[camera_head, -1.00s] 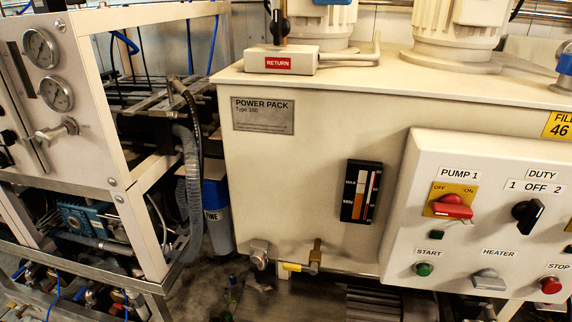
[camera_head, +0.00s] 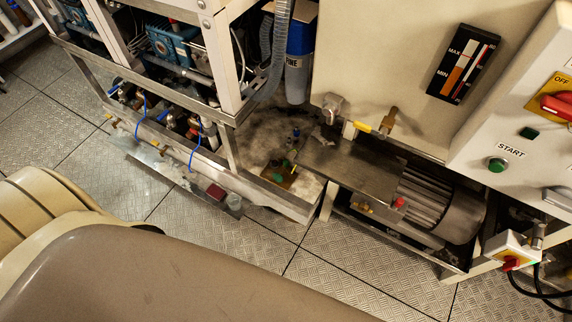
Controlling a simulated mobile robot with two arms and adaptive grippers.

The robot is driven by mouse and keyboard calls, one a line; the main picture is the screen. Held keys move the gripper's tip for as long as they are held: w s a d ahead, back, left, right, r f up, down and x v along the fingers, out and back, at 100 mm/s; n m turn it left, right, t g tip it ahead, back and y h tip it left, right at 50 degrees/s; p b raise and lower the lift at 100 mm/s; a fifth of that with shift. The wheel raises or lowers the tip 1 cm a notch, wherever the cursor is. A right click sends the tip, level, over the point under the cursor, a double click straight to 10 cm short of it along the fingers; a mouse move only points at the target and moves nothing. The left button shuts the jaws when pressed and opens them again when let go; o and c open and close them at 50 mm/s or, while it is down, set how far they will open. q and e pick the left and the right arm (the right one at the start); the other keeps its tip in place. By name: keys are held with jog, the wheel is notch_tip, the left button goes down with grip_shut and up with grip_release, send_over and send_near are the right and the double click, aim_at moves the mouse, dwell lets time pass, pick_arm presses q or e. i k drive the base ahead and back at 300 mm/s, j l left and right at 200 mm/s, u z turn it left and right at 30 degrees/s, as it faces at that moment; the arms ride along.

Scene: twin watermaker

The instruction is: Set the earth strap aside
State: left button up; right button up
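I cannot make out the earth strap for certain. A small green and yellowish item (camera_head: 280,177) lies on the low frame under the cabinets, too small to identify. Near it a small blue-topped item (camera_head: 296,135) stands by a pale patch. Neither of my grippers is in view. A large beige part of my own body fills the lower left.
A power pack tank (camera_head: 385,65) with a level gauge (camera_head: 464,64) stands at the upper right. Below it is a grey motor (camera_head: 440,205). The plate floor (camera_head: 340,275) in front is clear.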

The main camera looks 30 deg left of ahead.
aim_at(285, 163)
jog(key=i+j+u, duration=0.15)
jog(key=j+u, duration=0.35)
jog(key=i+j+u, duration=0.2)
jog(key=u, duration=0.3)
